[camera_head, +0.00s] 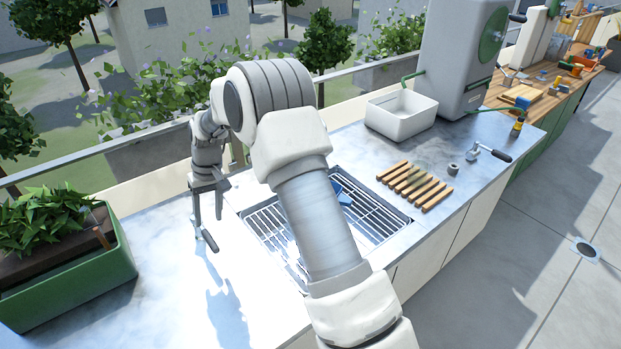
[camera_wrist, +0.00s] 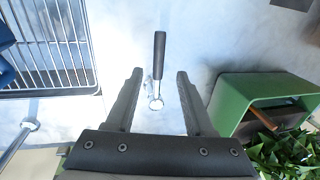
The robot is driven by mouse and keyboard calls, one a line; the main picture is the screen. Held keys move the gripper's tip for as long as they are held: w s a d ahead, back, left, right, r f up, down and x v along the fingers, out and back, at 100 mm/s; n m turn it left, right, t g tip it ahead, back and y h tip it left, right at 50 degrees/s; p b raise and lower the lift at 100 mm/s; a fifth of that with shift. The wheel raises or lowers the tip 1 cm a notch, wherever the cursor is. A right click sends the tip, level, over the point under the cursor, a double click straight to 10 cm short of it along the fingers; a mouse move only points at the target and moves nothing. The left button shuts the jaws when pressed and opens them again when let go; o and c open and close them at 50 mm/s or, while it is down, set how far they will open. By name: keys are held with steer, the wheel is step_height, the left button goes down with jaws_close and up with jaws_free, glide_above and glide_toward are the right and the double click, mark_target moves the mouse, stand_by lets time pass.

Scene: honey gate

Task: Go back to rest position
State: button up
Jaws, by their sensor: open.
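My gripper (camera_head: 209,217) hangs over the left part of the metal counter (camera_head: 160,240), its fingers pointing down. In the wrist view my gripper (camera_wrist: 158,75) is open, its two dark fingers well apart with nothing held between them. A crank-like tool with a dark handle (camera_wrist: 159,55) and a shiny round metal end lies beyond the fingertips, lined up with the gap. The tool's dark handle (camera_head: 210,241) also shows just below the fingers in the head view; the rest of it is hard to make out there. My arm hides the middle of the counter.
A metal grate (camera_head: 265,222) with a blue item (camera_head: 343,198) is partly behind my arm. A green planter (camera_head: 70,285) stands at left. Wooden slats (camera_head: 413,186), a white tub (camera_head: 401,114), a grey machine (camera_head: 462,55) and a loose crank (camera_head: 490,152) are at right. A railing runs behind.

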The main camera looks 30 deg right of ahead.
steer(key=s+d+r+t+h, duration=0.1)
steer(key=s+d+r, duration=0.2)
steer(key=s+r, duration=0.55)
steer(key=s+d+r+t, duration=0.2)
steer(key=s+r, duration=0.3)
steer(key=r, duration=0.6)
steer(key=s+d+r+m+t, duration=0.1)
steer(key=s+d+r, duration=0.1)
steer(key=s, duration=0.8)
steer(key=s+d+r+m+t+h, duration=0.1)
steer(key=s+d+t, duration=0.1)
steer(key=s, duration=0.8)
steer(key=shift+d+r, duration=0.35)
steer(key=shift+d, duration=0.15)
steer(key=shift+s, duration=0.1)
